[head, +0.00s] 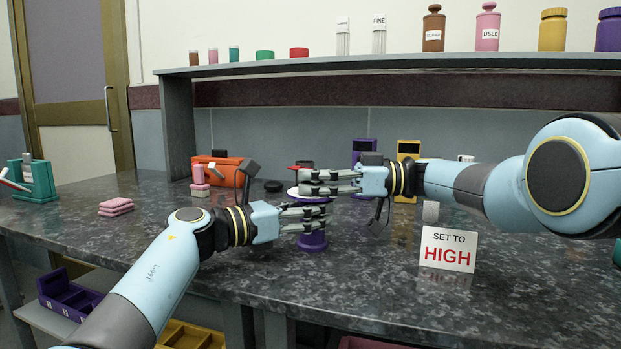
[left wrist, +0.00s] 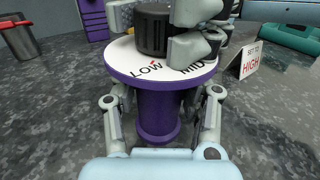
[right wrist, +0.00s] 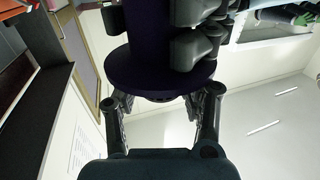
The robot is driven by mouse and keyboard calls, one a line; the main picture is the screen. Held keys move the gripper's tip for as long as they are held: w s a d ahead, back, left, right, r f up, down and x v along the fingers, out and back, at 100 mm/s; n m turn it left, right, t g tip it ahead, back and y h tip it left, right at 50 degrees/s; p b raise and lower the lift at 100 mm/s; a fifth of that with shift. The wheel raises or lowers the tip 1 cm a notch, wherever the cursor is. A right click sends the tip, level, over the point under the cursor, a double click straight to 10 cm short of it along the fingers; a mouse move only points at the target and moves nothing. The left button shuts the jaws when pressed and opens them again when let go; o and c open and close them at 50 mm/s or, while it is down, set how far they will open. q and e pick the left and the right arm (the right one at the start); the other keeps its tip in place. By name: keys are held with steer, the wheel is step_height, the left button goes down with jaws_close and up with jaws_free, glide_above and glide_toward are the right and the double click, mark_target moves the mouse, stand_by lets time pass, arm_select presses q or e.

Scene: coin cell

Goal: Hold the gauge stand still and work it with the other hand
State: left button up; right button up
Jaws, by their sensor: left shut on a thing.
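The gauge stand has a purple column (left wrist: 155,110) and a round white dial plate (left wrist: 120,62) marked LOW and MID, with a black knob (left wrist: 152,32) on top. A small red mark shows at LOW. It stands upright on the counter; its purple base (head: 311,242) shows in the head view. My left gripper (head: 322,220) is shut on the column below the plate. My right gripper (head: 303,182) is level with the knob above the plate, its fingers parted on either side of it; contact is unclear.
A white sign (head: 448,249) reading SET TO HIGH stands to the right of the stand. Behind are an orange box (head: 222,171), a purple block (head: 363,150) and a yellow block (head: 408,150). Pink slabs (head: 116,207) lie left. The counter's front middle is clear.

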steer(key=o, duration=0.4)
steer(key=shift+a, duration=0.1)
steer(key=d, duration=0.7)
steer(key=shift+d, duration=0.25)
